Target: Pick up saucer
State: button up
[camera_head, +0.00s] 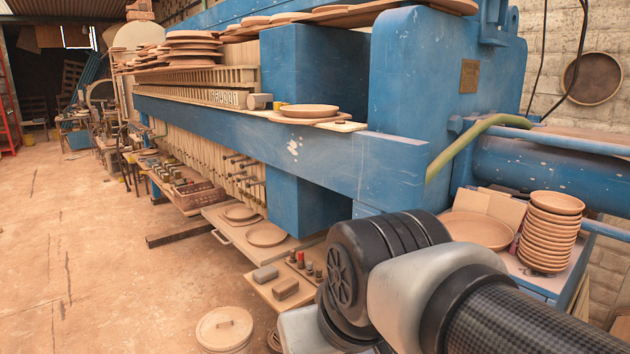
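Several round clay-coloured dishes could be the saucer, and I cannot tell which one is meant. Two flat dishes (304,112) lie stacked on a small board on the blue beam. A tall stack of small dishes (549,232) stands on the right-hand table, beside a wide shallow dish (477,230). Two more dishes (267,234) lie on a low board under the press. My arm crosses the lower right, in front of the press. My gripper is not visible; it is hidden behind my arm or outside the picture.
The large blue press (440,80) fills the middle and right. A low board (284,289) with blocks and small pegs sits near my arm. A lidded round pot (224,329) stands on the floor at the bottom. Open floor (80,260) lies to the left.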

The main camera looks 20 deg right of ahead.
aim_at(553, 202)
jog(key=z, duration=2)
